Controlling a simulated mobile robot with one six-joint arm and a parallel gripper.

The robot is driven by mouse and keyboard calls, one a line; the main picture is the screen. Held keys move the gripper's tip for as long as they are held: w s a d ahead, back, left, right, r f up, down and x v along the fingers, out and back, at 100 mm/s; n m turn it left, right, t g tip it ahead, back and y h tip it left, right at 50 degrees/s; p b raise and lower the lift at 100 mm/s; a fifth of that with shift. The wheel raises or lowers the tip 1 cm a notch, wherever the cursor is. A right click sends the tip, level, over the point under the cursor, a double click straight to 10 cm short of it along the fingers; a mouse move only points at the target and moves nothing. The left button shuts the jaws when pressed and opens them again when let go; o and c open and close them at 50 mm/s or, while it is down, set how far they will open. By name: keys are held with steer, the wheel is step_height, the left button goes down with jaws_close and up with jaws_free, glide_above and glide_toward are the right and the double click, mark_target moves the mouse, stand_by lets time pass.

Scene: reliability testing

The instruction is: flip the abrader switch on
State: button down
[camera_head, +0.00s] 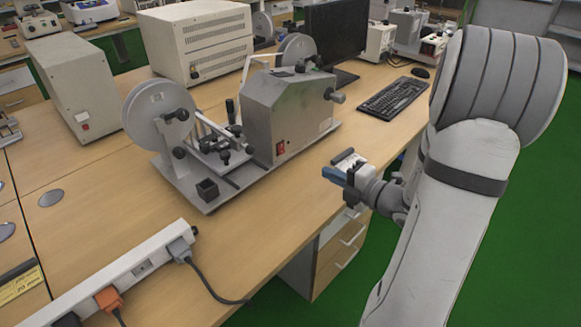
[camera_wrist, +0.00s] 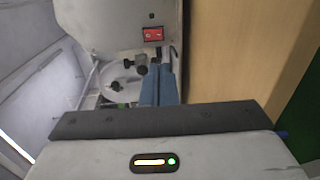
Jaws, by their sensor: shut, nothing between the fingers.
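The abrader (camera_head: 285,110) is a grey metal machine on a base plate on the wooden bench. Its red rocker switch (camera_head: 280,149) is low on the front face of the grey housing. In the wrist view the red switch (camera_wrist: 153,34) shows near the top centre, on the pale housing. My gripper (camera_head: 334,172) is in front of the housing, to the right of and a little below the switch in the head view, apart from it. Its blue fingers (camera_wrist: 158,86) are together and empty, pointing toward the machine just below the switch in the wrist view. Whether the switch is on cannot be told.
A white power strip (camera_head: 120,275) with plugs and a cable lies at the front left. A keyboard (camera_head: 393,97) and monitor (camera_head: 338,35) stand behind the abrader to the right. A beige box (camera_head: 72,85) stands at left. Bare bench lies before the abrader.

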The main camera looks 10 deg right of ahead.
mark_target(283, 153)
stand_by(0.4)
steer(key=b+x, duration=0.2)
steer(key=x, duration=1.2)
steer(key=shift+b, duration=0.3)
